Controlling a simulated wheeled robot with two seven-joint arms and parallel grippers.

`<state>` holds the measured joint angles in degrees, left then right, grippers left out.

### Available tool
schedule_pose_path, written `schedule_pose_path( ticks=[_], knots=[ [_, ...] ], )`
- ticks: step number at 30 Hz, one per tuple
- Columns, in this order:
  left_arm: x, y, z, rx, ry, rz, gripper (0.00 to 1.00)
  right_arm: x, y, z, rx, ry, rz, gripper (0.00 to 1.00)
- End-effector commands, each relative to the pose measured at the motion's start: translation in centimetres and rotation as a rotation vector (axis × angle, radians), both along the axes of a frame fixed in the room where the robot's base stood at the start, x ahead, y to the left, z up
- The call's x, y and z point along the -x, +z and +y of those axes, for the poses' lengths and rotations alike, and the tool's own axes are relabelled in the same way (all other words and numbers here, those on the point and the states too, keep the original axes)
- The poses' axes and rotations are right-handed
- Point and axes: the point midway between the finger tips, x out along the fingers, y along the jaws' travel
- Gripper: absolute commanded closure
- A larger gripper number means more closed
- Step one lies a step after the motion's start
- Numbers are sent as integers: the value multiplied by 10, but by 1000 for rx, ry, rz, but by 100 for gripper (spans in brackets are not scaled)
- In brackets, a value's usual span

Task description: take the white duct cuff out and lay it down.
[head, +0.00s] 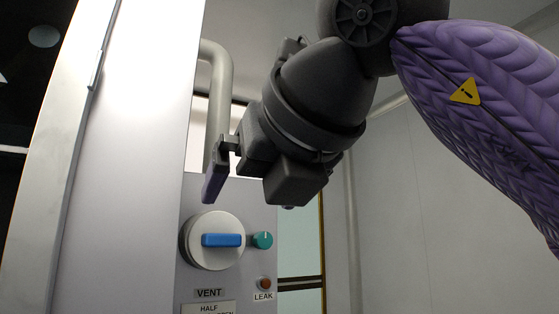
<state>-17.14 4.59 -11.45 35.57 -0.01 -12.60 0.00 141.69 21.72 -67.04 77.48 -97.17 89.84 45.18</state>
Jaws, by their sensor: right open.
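I cannot make out a white duct cuff in the head view. My right gripper (243,185) hangs at upper middle, in front of the panel and above its dial, on an arm with a purple padded sleeve. It is open, with one purple-faced finger clearly visible at its left; the other finger is mostly hidden by the gripper body. I see nothing held between the fingers. My left gripper is out of view.
A grey panel (263,205) carries a round white dial with a blue handle (222,240) labelled VENT, a green knob (262,240) and a red LEAK button (265,284). A pale bent pipe (222,85) rises behind. A tall metal cabinet side (125,150) stands left.

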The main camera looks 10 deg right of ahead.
Motion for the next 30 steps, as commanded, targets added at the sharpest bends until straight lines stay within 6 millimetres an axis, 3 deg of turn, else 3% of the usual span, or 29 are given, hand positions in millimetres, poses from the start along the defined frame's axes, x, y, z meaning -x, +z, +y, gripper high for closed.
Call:
schedule_pose_path(
  ticks=[13,24,25,30],
  knots=[
    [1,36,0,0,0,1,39,-75,-31,23,8,-9,8,0],
    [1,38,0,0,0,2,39,-86,-40,27,6,-6,5,0],
    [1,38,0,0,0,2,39,-86,-40,27,6,-6,5,2],
    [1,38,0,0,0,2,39,-86,-39,27,6,-6,5,38]
  ],
)
